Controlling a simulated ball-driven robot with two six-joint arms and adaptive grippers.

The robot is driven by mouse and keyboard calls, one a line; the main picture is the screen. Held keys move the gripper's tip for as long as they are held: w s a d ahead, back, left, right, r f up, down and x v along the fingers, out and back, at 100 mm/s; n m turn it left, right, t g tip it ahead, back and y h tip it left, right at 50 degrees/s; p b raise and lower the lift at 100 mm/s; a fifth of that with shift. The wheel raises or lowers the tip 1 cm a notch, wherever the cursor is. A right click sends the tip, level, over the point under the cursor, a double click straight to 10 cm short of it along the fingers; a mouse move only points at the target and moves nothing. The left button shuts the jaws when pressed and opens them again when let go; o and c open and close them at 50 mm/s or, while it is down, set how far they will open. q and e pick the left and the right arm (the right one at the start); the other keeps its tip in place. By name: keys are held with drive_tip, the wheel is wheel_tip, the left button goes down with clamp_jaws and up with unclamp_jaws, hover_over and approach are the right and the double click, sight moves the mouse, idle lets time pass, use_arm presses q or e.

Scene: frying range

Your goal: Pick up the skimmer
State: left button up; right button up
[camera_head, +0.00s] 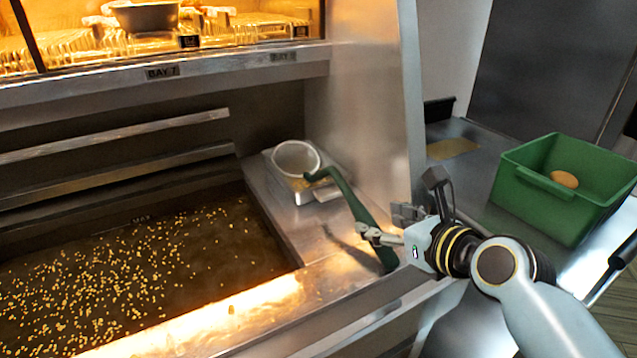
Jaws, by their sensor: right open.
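The skimmer is a round mesh bowl with a pale rim (297,158) and a long curved green handle (347,193). Its bowl rests at a metal tray (307,194) on the steel ledge right of the oil, and the handle reaches toward the front right. My right gripper (366,231) is open at the lower part of the handle, its fingers close to it. I cannot tell whether they touch the handle. My left gripper is not in view.
The fryer vat (130,270) with many floating crumbs fills the lower left. A steel partition (365,100) rises behind the handle. A green bin (545,205) holding a brown oval item (564,179) stands on the right counter. A lit shelf is above the vat.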

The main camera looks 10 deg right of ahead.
sight(368, 217)
drive_tip(key=x, duration=0.5)
drive_tip(key=shift+w+f+b, duration=0.3)
drive_tip(key=shift+f, duration=0.1)
drive_tip(key=shift+c, duration=0.6)
drive_tip(key=shift+d, duration=0.1)
clamp_jaws()
drive_tip(key=shift+r, duration=0.1)
